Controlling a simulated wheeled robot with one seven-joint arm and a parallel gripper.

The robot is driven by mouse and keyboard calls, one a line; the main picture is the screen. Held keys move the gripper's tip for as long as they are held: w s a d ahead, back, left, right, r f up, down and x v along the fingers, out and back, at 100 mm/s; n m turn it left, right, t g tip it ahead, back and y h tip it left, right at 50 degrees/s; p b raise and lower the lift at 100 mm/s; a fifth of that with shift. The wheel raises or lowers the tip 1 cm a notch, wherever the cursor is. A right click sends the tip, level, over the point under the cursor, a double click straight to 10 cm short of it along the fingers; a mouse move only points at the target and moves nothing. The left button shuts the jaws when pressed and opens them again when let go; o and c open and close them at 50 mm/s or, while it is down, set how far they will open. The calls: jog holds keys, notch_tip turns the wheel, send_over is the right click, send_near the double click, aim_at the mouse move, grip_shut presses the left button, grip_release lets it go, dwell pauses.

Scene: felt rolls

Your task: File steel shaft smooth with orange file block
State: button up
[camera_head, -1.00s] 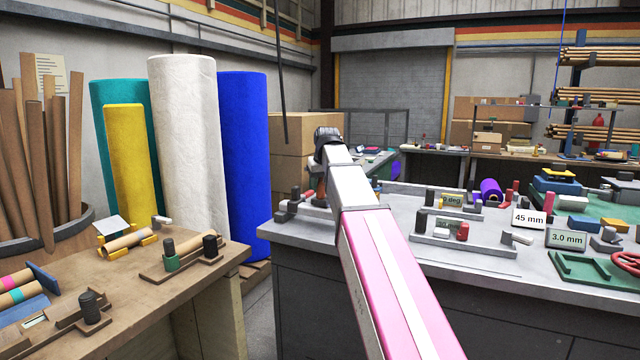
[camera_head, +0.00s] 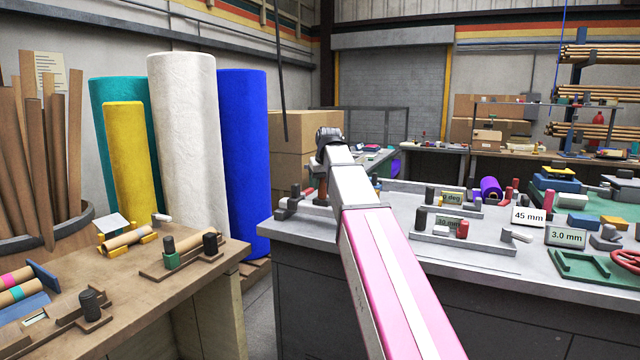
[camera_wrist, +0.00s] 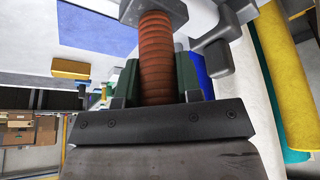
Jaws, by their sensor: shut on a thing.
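My gripper (camera_wrist: 158,78) is shut on an orange-brown ribbed piece (camera_wrist: 156,45), with a dark green finger on each side. I take this piece to be the orange file block or its handle. A grey block (camera_wrist: 152,11) sits at its far end. In the head view the orange-brown piece (camera_head: 321,189) shows below my wrist, at the left end of the grey bench, beside a grey fixture (camera_head: 290,210) with a dark upright post (camera_head: 296,191). My arm partly hides this area. I cannot tell which part is the steel shaft, or whether the held piece touches it.
The grey bench (camera_head: 470,255) also bears a second fixture (camera_head: 460,243), a "45 mm" sign (camera_head: 528,216), a "3.0 mm" sign (camera_head: 566,237) and a green tray (camera_head: 590,268). A wooden bench (camera_head: 200,282) stands left, across a gap. Tall felt rolls (camera_head: 185,140) stand behind.

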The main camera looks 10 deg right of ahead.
jog(key=shift+s+d, duration=0.45)
jog(key=shift+d, duration=0.2)
jog(key=shift+s+d, duration=0.45)
jog(key=shift+d, duration=0.2)
jog(key=shift+s+d, duration=0.55)
jog(key=shift+d, duration=0.3)
jog(key=shift+s+d, duration=0.55)
jog(key=shift+d, duration=0.25)
jog(key=shift+w+a, duration=0.1)
jog(key=shift+w+a, duration=0.5)
jog(key=shift+a, duration=0.3)
jog(key=shift+w+a, duration=0.5)
jog(key=shift+a, duration=0.25)
jog(key=shift+a, duration=0.1)
jog(key=shift+w+a+r, duration=0.1)
jog(key=shift+w+a, duration=0.45)
jog(key=shift+a, duration=0.2)
jog(key=shift+w+a, duration=0.55)
jog(key=shift+a, duration=0.2)
jog(key=shift+s, duration=0.1)
